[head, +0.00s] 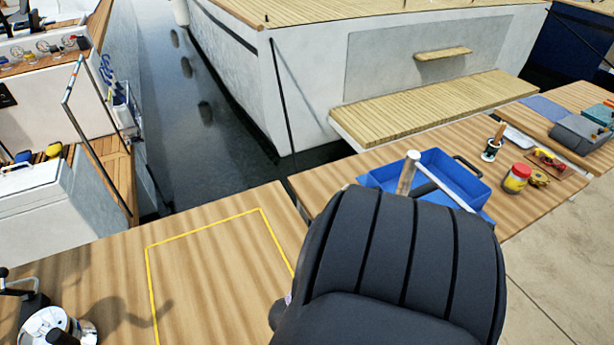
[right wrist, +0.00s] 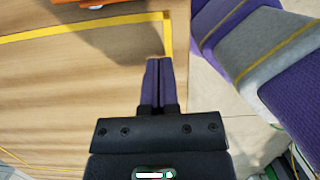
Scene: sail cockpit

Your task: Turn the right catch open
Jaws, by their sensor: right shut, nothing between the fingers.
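I cannot make out the right catch in either view. A white locker-like box (head: 40,205) stands in the cockpit at the left of the head view, and no catch on it is clear to me. My right gripper (right wrist: 158,62) is shut and empty in the right wrist view. Its purple fingers are together above a wooden surface (right wrist: 60,100), inside a yellow outline (right wrist: 75,30). In the head view a large dark part of my own arm hides most of this gripper. My left gripper is not in view.
A wooden dock top (head: 205,270) carries the yellow outline, with bare wood inside it. A metal and black object (head: 55,325) stands at its lower left. A blue tray (head: 450,175) and a red-lidded jar (head: 516,178) are at right. Water (head: 185,150) lies between dock and boats.

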